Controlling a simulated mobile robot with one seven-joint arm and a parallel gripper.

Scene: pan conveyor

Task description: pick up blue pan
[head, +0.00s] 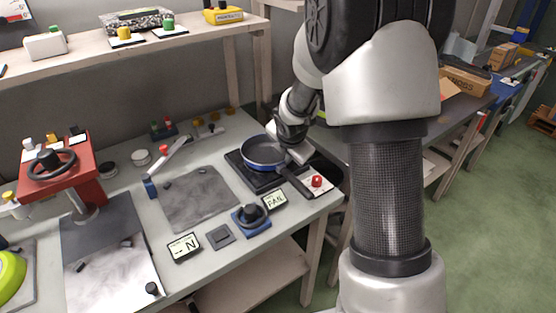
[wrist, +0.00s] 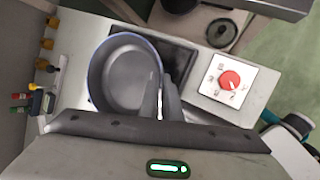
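The blue pan (wrist: 124,78), dark inside with a blue rim, sits upright on a black hob plate (head: 236,160) on the bench. In the head view the pan (head: 262,150) has its dark handle pointing to the lower right. My gripper (wrist: 161,82) is at the pan's right rim in the wrist view. Its two grey fingers are close together, one over the pan's inside and one just outside the rim. Whether they press on the wall cannot be told. In the head view the fingertips are hidden behind my wrist and the pan.
A red button (head: 317,181) on a white panel sits beside the handle. A black dial on a blue base (head: 250,216) and a FAIL display (head: 275,200) stand in front of the hob. A red press with a wheel (head: 65,172) is at the left. A shelf (head: 150,50) runs above the bench.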

